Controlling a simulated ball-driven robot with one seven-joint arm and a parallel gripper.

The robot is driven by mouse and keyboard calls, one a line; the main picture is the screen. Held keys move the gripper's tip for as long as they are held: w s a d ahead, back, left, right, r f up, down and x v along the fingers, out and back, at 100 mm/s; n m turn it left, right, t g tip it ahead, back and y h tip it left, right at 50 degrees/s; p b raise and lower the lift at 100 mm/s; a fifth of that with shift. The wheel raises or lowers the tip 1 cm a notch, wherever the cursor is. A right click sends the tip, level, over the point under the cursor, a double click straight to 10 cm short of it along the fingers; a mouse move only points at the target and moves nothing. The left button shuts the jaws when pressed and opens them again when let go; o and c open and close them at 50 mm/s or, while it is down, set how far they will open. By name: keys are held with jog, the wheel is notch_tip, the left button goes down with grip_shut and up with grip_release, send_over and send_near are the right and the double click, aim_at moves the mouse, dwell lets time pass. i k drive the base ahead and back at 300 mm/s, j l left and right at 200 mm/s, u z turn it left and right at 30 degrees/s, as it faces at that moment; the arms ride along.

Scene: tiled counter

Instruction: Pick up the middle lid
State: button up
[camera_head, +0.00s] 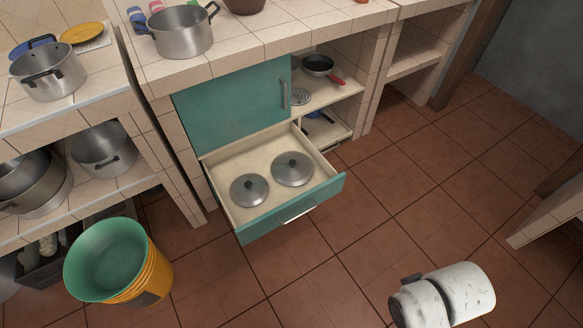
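An open teal-fronted drawer (262,218) under the counter holds two round grey metal lids with dark knobs. The smaller lid (240,195) lies at the left, and the larger lid (282,178) lies to its right, nearer the drawer's middle. Both lie flat with knobs up. Only two lids show, so I cannot tell which is called the middle one. A white, scuffed part of my arm shows at the lower right, over the floor and well apart from the drawer. My gripper's fingers are not seen.
A steel pot (183,35) stands on the tiled counter above the teal cabinet door (228,108). Stacked green and yellow buckets (153,276) stand on the floor at lower left. A black pan (317,65) sits on the open shelf. The floor right of the drawer is clear.

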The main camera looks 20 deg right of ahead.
aim_at(290, 169)
jog(key=i+u, duration=0.15)
jog(key=i, duration=0.35)
jog(key=i+l+u, duration=0.15)
jog(key=i, duration=0.4)
jog(key=i+l+u, duration=0.15)
jog(key=i, duration=0.35)
